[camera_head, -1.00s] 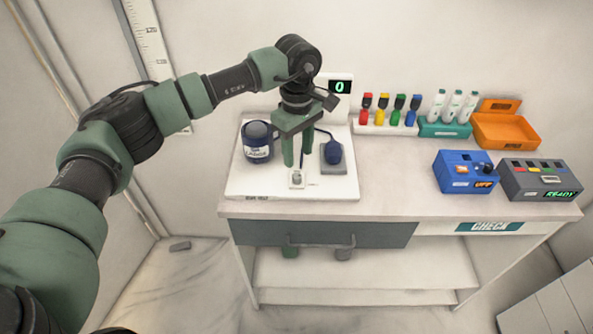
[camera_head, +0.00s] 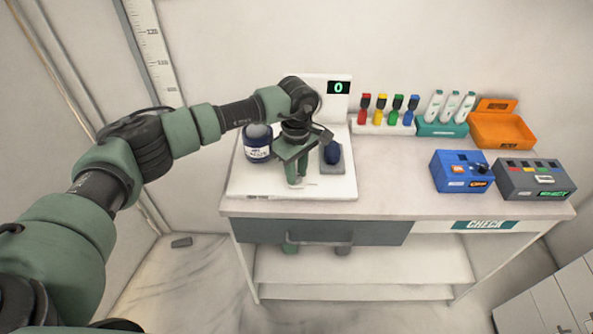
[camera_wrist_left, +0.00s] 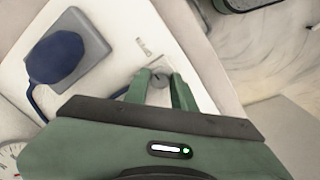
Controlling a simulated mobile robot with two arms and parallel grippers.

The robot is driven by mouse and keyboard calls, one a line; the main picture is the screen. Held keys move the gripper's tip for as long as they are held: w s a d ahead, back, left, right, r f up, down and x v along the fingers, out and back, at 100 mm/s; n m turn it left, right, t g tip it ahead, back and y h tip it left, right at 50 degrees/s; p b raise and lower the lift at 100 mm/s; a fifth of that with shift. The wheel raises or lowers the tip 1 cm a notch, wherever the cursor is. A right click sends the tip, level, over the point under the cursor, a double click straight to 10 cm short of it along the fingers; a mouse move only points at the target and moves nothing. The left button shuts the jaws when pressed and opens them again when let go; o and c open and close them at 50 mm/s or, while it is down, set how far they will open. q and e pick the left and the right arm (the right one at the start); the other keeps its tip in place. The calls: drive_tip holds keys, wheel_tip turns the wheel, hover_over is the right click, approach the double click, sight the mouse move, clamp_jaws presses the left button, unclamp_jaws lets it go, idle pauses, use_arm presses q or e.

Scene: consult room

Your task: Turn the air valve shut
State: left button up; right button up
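A small grey valve knob (camera_wrist_left: 158,77) shows in the left wrist view, on a white board (camera_head: 240,187) that lies on the table. My left gripper (camera_head: 296,181) points down over the front part of this board. Its fingers (camera_wrist_left: 160,88) are apart, one on each side of the knob; I cannot tell whether they touch it. The gripper hides the knob in the head view. A dark blue bulb (camera_head: 332,153) on a grey pad lies to the right, and it also shows in the left wrist view (camera_wrist_left: 58,57). My right gripper is not in view.
A dark blue cuff roll (camera_head: 257,148) stands left of the gripper. A display reading 0 (camera_head: 339,88) stands behind. Coloured bottles (camera_head: 380,115), white tubes (camera_head: 452,106), an orange tray (camera_head: 505,130), a blue box (camera_head: 462,172) and a grey box (camera_head: 534,180) are farther right. The table's front middle is clear.

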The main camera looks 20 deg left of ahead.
use_arm(q)
clamp_jaws()
drive_tip(key=n+b, duration=0.3)
drive_tip(key=shift+f+n, duration=0.2)
drive_tip(key=shift+n, duration=0.1)
drive_tip(key=n+b, duration=0.3)
drive_tip(key=n, duration=0.1)
drive_tip(key=shift+b, duration=0.3)
drive_tip(key=n+b, duration=0.2)
drive_tip(key=n, duration=0.4)
drive_tip(key=shift+r+b, duration=0.1)
drive_tip(key=shift+b, duration=0.3)
drive_tip(key=shift+r+n+b, duration=0.15)
drive_tip(key=shift+n+b, duration=0.6)
drive_tip(key=shift+n, duration=1.45)
